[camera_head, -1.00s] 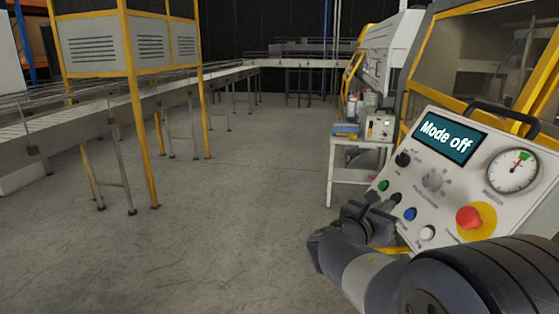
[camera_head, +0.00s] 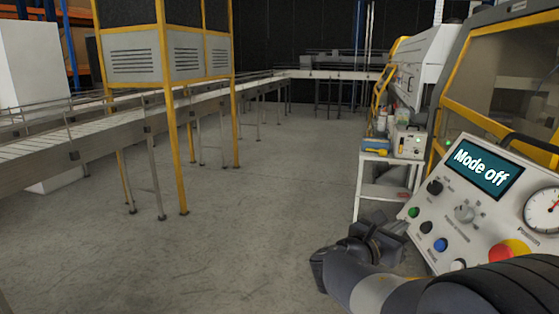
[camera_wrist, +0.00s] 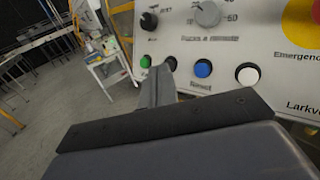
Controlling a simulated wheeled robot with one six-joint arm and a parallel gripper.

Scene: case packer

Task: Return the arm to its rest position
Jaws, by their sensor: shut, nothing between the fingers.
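My gripper (camera_head: 388,232) is at the lower right of the head view, in front of the lower left edge of the control panel (camera_head: 463,214). The panel's screen (camera_head: 482,168) reads "Mode off". In the wrist view the shut fingers (camera_wrist: 158,90) point toward the panel's lower edge, with nothing held. A green button (camera_wrist: 145,61), a blue button (camera_wrist: 203,68) and a white button (camera_wrist: 247,75) show beyond them. The fingertips overlap a dark button in this view; I cannot tell whether they touch it. My forearm fills the lower right corner of the head view.
A white cart (camera_head: 384,190) with small equipment stands behind the panel. A yellow-framed machine (camera_head: 455,75) rises at the right. A conveyor (camera_head: 95,131) and a yellow post (camera_head: 174,150) are at the left. The grey floor (camera_head: 255,225) between is clear.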

